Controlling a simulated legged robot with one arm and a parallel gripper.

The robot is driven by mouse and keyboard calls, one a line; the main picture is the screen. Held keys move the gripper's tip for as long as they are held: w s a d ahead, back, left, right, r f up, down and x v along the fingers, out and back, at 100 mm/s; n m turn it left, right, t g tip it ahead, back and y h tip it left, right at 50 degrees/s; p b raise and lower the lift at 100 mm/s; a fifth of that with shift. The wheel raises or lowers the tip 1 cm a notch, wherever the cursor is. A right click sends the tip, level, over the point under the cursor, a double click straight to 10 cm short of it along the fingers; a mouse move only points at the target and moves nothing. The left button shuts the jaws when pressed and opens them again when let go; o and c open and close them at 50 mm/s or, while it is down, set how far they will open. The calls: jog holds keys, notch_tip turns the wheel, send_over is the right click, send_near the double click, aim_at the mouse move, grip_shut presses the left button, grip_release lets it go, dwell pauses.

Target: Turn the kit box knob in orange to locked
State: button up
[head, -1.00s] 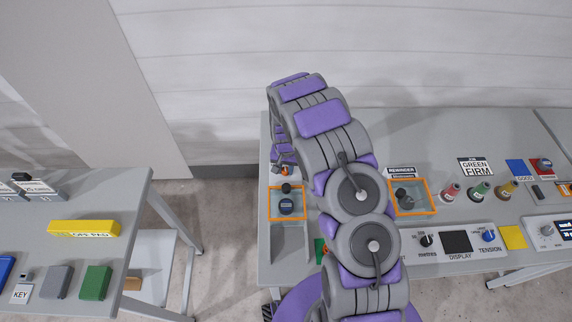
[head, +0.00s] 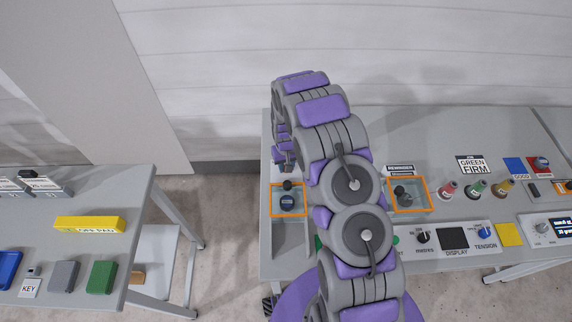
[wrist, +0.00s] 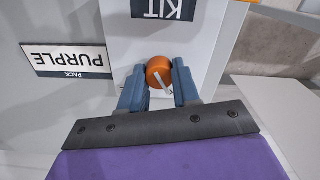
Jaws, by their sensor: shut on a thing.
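In the wrist view the round orange knob (wrist: 158,70) sits on the pale face of the kit box (wrist: 125,35), below an upside-down KIT label (wrist: 166,8). A white pointer mark on the knob slants down and right. My gripper (wrist: 160,86) has one blue finger on each side of the knob and is shut on it. No locked mark is readable.
A PURPLE pack card (wrist: 68,60) lies left of the knob. In the head view, two orange-edged trays (head: 273,214) and (head: 427,208) stand either side of my arm. Spools (head: 476,188) and a DISPLAY panel (head: 454,238) are to the right. A gap separates the left table (head: 130,215).

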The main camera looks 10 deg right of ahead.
jog(key=shift+s+f, duration=0.15)
jog(key=shift+s, duration=0.1)
jog(key=o, duration=1.1)
jog(key=shift+w, duration=0.1)
jog(key=shift+c, duration=0.2)
jog(key=shift+r, duration=0.2)
notch_tip(320, 180, up, 17)
jog(key=p, duration=0.1)
jog(key=shift+w, duration=0.1)
